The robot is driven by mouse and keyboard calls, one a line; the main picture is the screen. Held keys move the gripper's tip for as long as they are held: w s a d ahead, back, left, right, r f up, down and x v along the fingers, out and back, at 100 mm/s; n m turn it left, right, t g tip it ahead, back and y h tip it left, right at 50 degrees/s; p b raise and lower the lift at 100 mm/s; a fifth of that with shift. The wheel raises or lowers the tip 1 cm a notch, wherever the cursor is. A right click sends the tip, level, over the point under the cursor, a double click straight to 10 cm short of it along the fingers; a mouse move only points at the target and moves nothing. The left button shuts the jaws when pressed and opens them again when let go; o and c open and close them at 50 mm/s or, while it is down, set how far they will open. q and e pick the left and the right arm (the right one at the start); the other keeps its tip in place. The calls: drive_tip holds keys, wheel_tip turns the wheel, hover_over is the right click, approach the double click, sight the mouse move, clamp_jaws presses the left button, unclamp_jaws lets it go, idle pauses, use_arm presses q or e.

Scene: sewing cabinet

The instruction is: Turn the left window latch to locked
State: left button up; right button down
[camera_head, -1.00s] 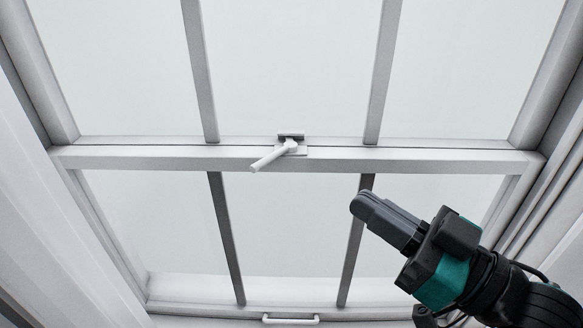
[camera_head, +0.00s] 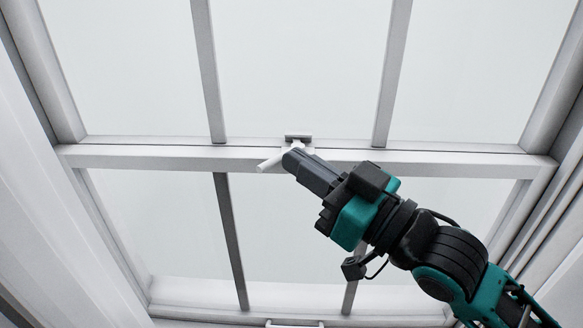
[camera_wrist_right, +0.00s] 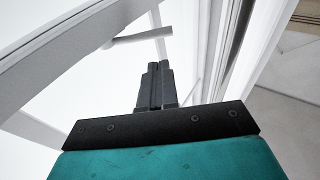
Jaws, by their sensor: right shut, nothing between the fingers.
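The white window latch (camera_head: 270,163) sits at the middle of the horizontal rail. Its lever points to the left and slightly down, and its small base (camera_head: 298,138) shows on top of the rail. My right gripper (camera_head: 291,158) is shut and empty. In the head view its tips overlap the right part of the latch; I cannot tell whether they touch it. In the right wrist view the shut fingers (camera_wrist_right: 155,72) point up toward the lever (camera_wrist_right: 142,38), with a gap between them in the picture. My left gripper is not in view.
The white window rail (camera_head: 430,163) runs across the frame, with glass panes and vertical bars above and below it. A white handle (camera_head: 290,324) shows at the bottom of the lower sash. White frame sides stand at left and right.

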drive_tip(key=shift+w+a+f, duration=0.7)
drive_tip(key=shift+a+f, duration=0.1)
drive_tip(key=shift+a, duration=0.05)
use_arm(q)
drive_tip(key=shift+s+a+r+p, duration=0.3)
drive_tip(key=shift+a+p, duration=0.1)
drive_tip(key=shift+p, duration=0.7)
use_arm(e)
drive_tip(key=shift+w+a+f, duration=0.15)
drive_tip(key=shift+w+a, duration=0.1)
drive_tip(key=shift+a, duration=0.3)
